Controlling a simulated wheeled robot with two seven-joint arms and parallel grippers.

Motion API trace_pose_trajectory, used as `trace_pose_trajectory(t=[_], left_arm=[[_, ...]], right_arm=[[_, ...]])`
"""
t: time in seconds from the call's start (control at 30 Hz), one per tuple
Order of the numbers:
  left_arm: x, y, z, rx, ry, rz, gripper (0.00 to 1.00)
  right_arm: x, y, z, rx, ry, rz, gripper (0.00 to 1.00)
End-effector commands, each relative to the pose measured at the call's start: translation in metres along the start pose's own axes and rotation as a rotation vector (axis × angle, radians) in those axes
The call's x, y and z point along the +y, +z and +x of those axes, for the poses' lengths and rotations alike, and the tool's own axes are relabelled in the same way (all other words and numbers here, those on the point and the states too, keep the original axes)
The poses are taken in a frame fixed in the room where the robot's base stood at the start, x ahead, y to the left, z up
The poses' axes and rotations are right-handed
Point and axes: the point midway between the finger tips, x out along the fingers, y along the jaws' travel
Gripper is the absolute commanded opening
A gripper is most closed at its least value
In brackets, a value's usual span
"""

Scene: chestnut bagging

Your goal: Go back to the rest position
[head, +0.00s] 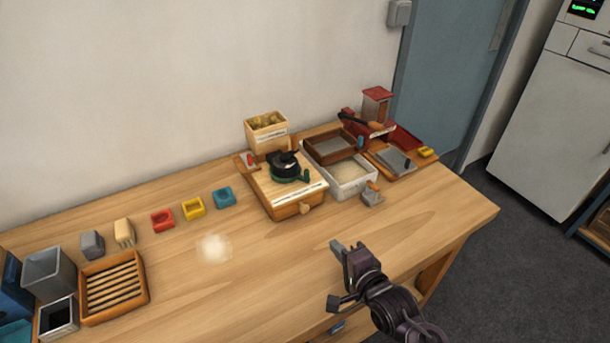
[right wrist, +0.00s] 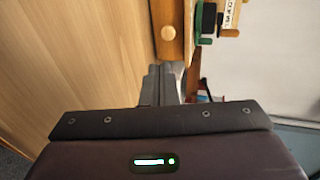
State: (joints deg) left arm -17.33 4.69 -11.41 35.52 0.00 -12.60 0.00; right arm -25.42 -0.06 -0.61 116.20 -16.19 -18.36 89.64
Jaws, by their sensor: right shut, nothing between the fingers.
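My right gripper (head: 338,247) reaches in from the lower right in the head view. It is above the front part of the wooden table (head: 270,275), with nothing held. In the right wrist view its two grey fingers (right wrist: 166,82) are together and empty. A wooden drawer box with a round knob (right wrist: 168,33) lies beyond the fingertips. My left gripper does not show in either view.
The wooden box with a black-topped device (head: 285,168), a white bin (head: 352,185) and a brown tray (head: 330,146) stand behind the gripper. A slatted wooden tray (head: 138,300) and small coloured dishes (head: 193,207) are at left. The table's middle front is clear.

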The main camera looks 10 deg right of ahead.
Motion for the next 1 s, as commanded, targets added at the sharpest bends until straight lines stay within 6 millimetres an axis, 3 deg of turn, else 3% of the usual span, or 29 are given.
trace_pose_trajectory(t=[0.13,0.23,0.4,0.5,0.9,1.0], left_arm=[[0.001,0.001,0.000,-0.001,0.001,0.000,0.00],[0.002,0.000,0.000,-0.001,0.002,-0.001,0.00],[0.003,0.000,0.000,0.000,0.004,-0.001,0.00],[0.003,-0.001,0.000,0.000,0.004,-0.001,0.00],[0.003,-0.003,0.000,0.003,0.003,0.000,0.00],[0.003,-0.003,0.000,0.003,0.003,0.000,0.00]], right_arm=[[0.005,-0.002,-0.006,0.009,0.076,-0.128,0.00],[0.014,-0.005,-0.020,0.001,0.209,-0.343,0.00],[0.031,-0.008,-0.061,-0.112,0.485,-0.766,0.00],[0.037,-0.007,-0.083,-0.204,0.593,-0.933,0.00],[0.046,0.002,-0.155,-0.581,0.809,-1.318,0.00],[0.054,0.004,-0.164,-0.665,0.834,-1.372,0.00]])
